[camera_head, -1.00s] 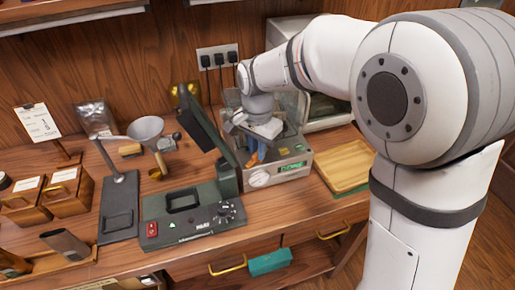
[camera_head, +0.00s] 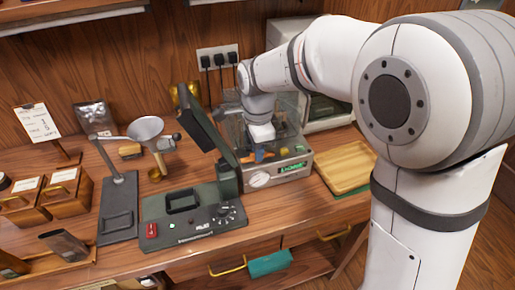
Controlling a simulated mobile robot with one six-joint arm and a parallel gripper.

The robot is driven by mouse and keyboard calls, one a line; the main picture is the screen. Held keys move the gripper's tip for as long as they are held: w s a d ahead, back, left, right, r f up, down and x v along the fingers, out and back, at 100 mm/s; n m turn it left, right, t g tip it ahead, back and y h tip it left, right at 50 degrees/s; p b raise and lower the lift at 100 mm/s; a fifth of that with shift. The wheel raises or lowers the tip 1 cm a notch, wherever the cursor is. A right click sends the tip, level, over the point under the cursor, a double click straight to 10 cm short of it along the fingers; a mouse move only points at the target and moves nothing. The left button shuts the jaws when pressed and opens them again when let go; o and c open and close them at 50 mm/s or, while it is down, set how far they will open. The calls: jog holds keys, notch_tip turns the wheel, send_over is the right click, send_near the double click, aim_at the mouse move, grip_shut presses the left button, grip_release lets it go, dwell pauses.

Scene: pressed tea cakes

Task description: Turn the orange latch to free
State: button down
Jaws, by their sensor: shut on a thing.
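The orange latch (camera_head: 249,158) shows as a small orange patch at the front of the clear-covered machine (camera_head: 291,170), beside a small blue part (camera_head: 263,155). Its exact turn angle is too small to tell. My gripper (camera_head: 262,150) reaches down over this machine from behind, its white body pointing downward. It is shut on the orange latch; the fingertips and the contact are partly hidden and small. The machine's front has a pale round dial (camera_head: 259,180) and a lit green display (camera_head: 292,167).
A dark green press with a raised lid (camera_head: 195,222) stands close on the left. A wooden tray (camera_head: 346,168) lies to the right. A funnel on a stand (camera_head: 146,130), wooden boxes (camera_head: 68,190) and a teal-handled drawer area are around. My arm covers the right side.

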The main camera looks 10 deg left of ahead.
jog(key=shift+r, duration=0.1)
dwell(0.3)
jog(key=c, duration=1.5)
grip_release()
notch_tip(320, 180, up, 8)
jog(key=shift+a+f, duration=0.1)
jog(key=shift+f, duration=0.05)
jog(key=s+d+f+n+t, duration=0.1)
jog(key=s+d+n, duration=0.3)
jog(key=d, duration=0.5)
jog(key=s+d+f+n+t, duration=0.1)
jog(key=s+d+n, duration=0.3)
jog(key=d, duration=0.5)
jog(key=s+d+f+n, duration=0.1)
jog(key=s+d+n, duration=0.2)
jog(key=s+d, duration=0.3)
jog(key=shift+s+d+f+n+t, duration=0.1)
jog(key=shift+d+f+n+t, duration=0.1)
jog(key=shift+d, duration=0.7)
jog(key=shift+s+d+f+n+t, duration=0.1)
jog(key=shift+d+n+t, duration=0.1)
jog(key=shift+d, duration=0.65)
